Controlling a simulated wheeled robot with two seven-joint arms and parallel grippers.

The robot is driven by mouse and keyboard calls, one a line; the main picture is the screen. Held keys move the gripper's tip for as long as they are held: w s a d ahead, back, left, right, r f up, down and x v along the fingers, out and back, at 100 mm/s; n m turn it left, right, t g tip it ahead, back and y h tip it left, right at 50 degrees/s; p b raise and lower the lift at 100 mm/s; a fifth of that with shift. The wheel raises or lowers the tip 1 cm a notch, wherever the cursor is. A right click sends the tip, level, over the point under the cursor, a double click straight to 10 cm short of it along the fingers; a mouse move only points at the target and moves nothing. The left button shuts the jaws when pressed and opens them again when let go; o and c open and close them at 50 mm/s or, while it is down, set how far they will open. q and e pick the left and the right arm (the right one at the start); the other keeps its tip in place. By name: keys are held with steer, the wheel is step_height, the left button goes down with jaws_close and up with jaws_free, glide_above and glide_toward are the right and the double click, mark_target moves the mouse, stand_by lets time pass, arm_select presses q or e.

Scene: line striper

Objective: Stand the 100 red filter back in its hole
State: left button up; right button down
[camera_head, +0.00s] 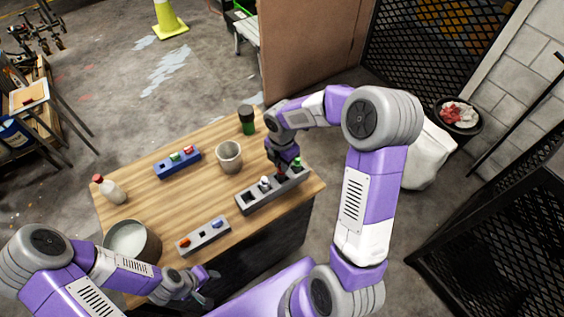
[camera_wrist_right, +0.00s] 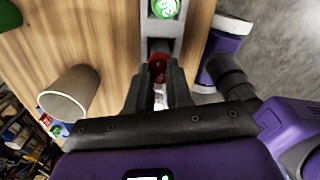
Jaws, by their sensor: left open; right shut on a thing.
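The red filter (camera_wrist_right: 158,63) is between the fingertips of my right gripper (camera_wrist_right: 159,75), which is shut on it. In the head view, my right gripper (camera_head: 281,165) points down at the grey block (camera_head: 243,208), with the red filter (camera_head: 281,175) just below it. The red filter is between a green-topped filter (camera_head: 297,163) and a white-topped one (camera_head: 265,183). I cannot tell whether its lower end is inside a hole. An empty hole shows at the block's near-left end. My left gripper (camera_head: 204,287) is open and empty near the table's front edge.
A blue block (camera_head: 162,171) and a smaller grey block (camera_head: 187,248) hold coloured pieces. A grey cup (camera_head: 229,158), a dark green-banded jar (camera_head: 247,120), a bottle (camera_head: 112,190) and a metal pot (camera_head: 150,240) stand on the wooden table (camera_head: 140,200). The table's middle is clear.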

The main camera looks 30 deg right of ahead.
steer(key=shift+s+f+b, duration=0.35)
steer(key=shift+f+b, duration=0.25)
steer(key=shift+f, duration=0.3)
steer(key=c, duration=0.9)
jaws_free()
steer(key=shift+c, duration=0.2)
steer(key=shift+o, duration=0.4)
steer(key=shift+o, duration=1.2)
steer(key=shift+r, duration=0.15)
